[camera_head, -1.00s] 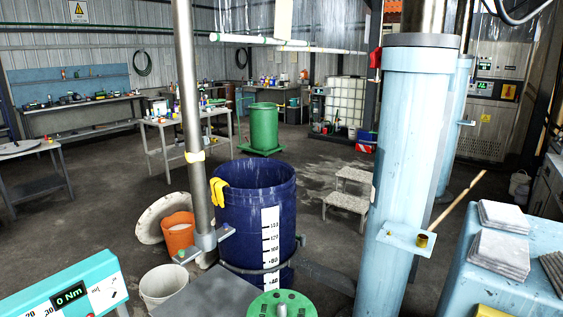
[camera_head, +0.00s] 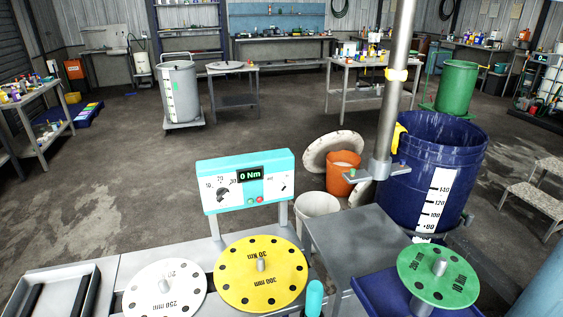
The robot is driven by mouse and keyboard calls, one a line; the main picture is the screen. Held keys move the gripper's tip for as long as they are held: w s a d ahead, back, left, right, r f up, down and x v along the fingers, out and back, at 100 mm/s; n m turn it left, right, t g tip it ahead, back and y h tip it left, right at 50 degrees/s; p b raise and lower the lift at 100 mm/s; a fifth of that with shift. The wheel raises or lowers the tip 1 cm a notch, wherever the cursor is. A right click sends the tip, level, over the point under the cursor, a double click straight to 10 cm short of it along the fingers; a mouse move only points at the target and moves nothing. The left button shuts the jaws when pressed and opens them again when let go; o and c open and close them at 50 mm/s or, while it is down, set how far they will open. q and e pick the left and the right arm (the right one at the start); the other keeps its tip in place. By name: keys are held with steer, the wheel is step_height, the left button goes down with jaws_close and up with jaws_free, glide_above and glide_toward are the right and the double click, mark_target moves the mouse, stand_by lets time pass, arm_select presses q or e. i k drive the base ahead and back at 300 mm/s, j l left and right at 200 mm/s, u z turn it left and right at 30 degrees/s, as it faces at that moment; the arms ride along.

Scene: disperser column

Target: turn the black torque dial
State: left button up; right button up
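The black torque dial (camera_head: 222,195) is on the left part of the front of a teal and white control box (camera_head: 246,181). Scale numbers are printed around it. A small display (camera_head: 250,173) on the box reads 0 Nm, with a red and a green button below it. The box stands on posts behind the bench edge. Neither of my grippers shows in the head view.
A grey tray (camera_head: 52,292) is at the lower left. A blue drum (camera_head: 432,172), a metal pole (camera_head: 392,90) and a grey plate (camera_head: 357,243) are to the right.

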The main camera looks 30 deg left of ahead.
mark_target(222, 192)
steer(key=u, duration=1.25)
